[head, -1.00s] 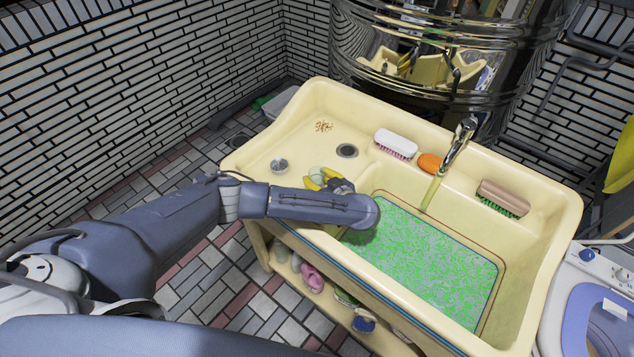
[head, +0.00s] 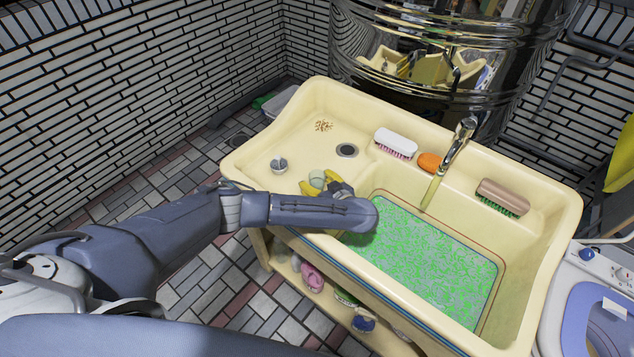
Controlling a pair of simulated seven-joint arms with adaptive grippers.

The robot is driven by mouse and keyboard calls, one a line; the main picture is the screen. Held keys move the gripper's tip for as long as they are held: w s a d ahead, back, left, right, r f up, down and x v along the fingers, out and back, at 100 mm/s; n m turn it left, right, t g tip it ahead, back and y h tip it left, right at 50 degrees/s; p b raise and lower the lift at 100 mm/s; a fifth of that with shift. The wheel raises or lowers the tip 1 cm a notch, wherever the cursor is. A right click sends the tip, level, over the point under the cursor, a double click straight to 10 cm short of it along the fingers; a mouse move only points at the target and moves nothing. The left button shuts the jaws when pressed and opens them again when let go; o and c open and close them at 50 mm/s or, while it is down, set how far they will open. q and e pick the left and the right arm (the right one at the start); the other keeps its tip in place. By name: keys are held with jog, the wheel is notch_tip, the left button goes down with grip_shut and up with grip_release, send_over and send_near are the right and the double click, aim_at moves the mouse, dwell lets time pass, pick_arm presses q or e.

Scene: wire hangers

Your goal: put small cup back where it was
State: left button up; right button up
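A small pale green cup (head: 317,178) is on the left, shallow part of the cream sink (head: 262,158). My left gripper (head: 319,182), with yellow fingertips, is at the cup with its fingers spread, one on either side of it. The fingers look apart from the cup, but light contact cannot be ruled out. The cup's lower part is partly hidden by the gripper. A small greyish round item (head: 278,165) sits to the left of the cup. My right gripper is not in view.
A white brush (head: 396,143), an orange soap (head: 429,162) and a brown brush (head: 503,197) line the back ledge near the faucet (head: 455,150).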

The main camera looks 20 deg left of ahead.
aim_at(321, 187)
pick_arm(q)
jog(key=shift+r, duration=0.2)
dwell(0.3)
jog(key=v, duration=0.6)
jog(key=shift+s+d+f, duration=0.15)
jog(key=shift+d+f, duration=0.15)
jog(key=shift+s+d+r, duration=0.3)
jog(key=shift+s, duration=0.1)
jog(key=shift+v, duration=2.2)
jog(key=shift+r, duration=0.1)
jog(key=shift+w, duration=0.1)
